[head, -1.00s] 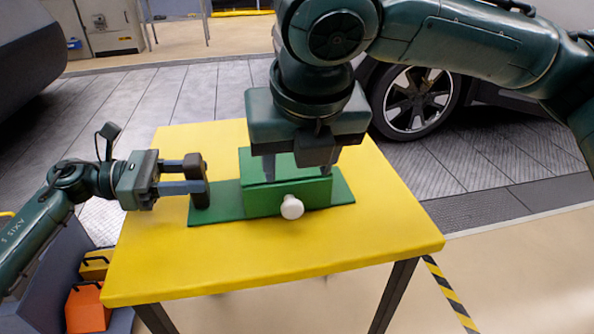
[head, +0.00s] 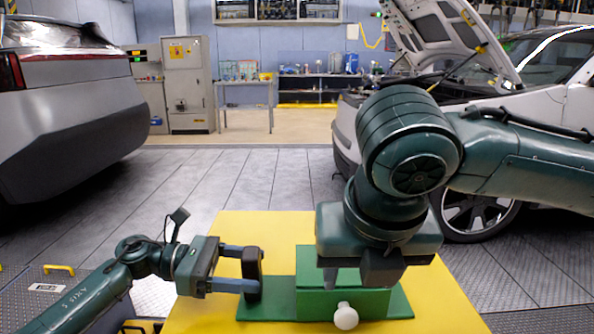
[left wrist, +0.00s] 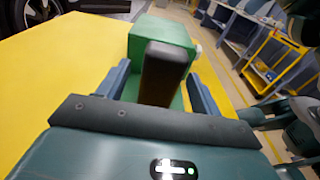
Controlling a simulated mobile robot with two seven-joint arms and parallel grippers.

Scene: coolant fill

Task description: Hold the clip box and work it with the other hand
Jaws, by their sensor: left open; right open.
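The clip box (head: 318,303) is a green box with a white round knob (head: 346,316) on its front. It sits on a flat green base (head: 266,309) on the yellow table. A dark upright post (head: 252,268) stands at the base's left end. My left gripper (head: 251,272) is open, with its fingers on either side of the post. The left wrist view shows the post (left wrist: 163,75) between the spread fingers, with gaps beside it. My right gripper (head: 363,277) is open, pointing down over the box top and hiding part of it. I cannot tell whether it touches the box.
The yellow table (head: 236,228) is otherwise bare around the base. A car with a raised hood (head: 440,30) stands behind at the right, and another car (head: 75,95) at the left. A grey cabinet (head: 188,85) and a workbench stand at the back.

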